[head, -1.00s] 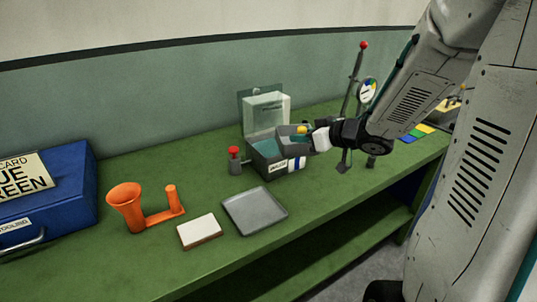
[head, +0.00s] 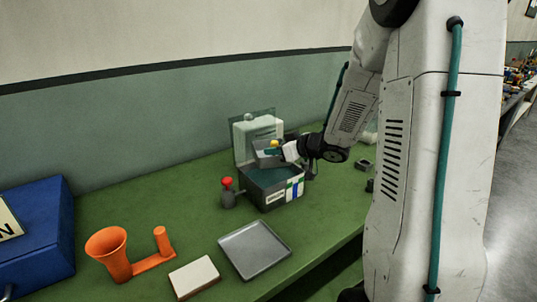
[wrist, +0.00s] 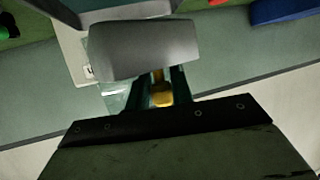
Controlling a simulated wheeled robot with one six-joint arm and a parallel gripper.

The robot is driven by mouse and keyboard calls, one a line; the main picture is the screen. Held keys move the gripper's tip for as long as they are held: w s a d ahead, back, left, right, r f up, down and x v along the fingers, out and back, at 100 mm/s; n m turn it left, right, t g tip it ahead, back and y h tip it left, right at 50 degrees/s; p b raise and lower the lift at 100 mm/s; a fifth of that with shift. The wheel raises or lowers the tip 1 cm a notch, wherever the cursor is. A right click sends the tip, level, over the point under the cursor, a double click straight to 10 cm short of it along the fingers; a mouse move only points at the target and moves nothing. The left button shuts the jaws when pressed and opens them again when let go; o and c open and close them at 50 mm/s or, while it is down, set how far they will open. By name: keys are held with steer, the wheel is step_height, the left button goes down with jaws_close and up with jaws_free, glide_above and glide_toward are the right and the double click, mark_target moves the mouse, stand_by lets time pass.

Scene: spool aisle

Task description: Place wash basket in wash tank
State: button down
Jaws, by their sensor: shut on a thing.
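The wash tank (head: 268,199) is a grey box with a label and blue and green marks on its front, and liquid shows inside. Its pale translucent lid (head: 243,138) stands open at the back. My gripper (head: 284,148) is shut on the yellow handle of the small grey wash basket (head: 264,160). The basket is tilted and appears above the tank's back part, in front of the lid; whether it touches the rim I cannot tell. In the wrist view the basket (wrist: 145,48) shows just beyond the fingers (wrist: 160,97), with the yellow handle between them.
A red-knobbed grey fitting (head: 228,193) stands at the tank's left. A grey tray (head: 255,250), a white-topped block (head: 194,277), an orange funnel piece (head: 110,252) and a blue box (head: 35,235) occupy the green bench (head: 190,195) nearer left.

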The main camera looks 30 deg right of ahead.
mark_target(275, 158)
steer(key=shift+f, duration=0.95)
steer(key=shift+f, duration=0.1)
steer(key=shift+f, duration=0.5)
steer(key=c, duration=1.2)
jaws_free()
steer(key=shift+c, duration=0.2)
steer(key=shift+r, duration=0.15)
